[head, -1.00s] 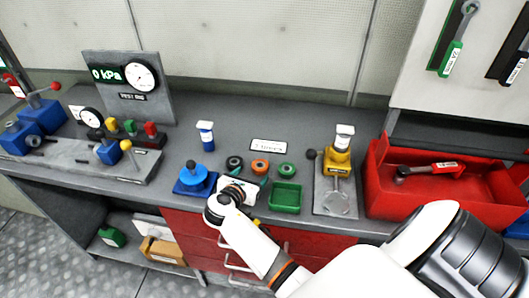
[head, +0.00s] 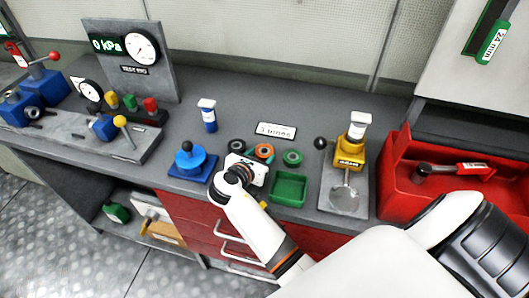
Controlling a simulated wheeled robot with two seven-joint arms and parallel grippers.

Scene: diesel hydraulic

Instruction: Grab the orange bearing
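The orange bearing (head: 264,151) lies on the grey workbench between a dark ring (head: 237,146) and a green ring (head: 292,157). Its near part is partly covered by my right gripper (head: 255,163), whose white body reaches over the bench front from the right. The gripper is at the near side of the orange bearing. Its fingers are hidden behind its own body, so I cannot see whether they touch the bearing or how far apart they are. My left gripper is not in view.
A green tray (head: 289,188) sits just right of my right gripper, and a blue fixture (head: 191,162) is at its left. A yellow press (head: 350,152) and a red toolbox (head: 436,180) stand further right.

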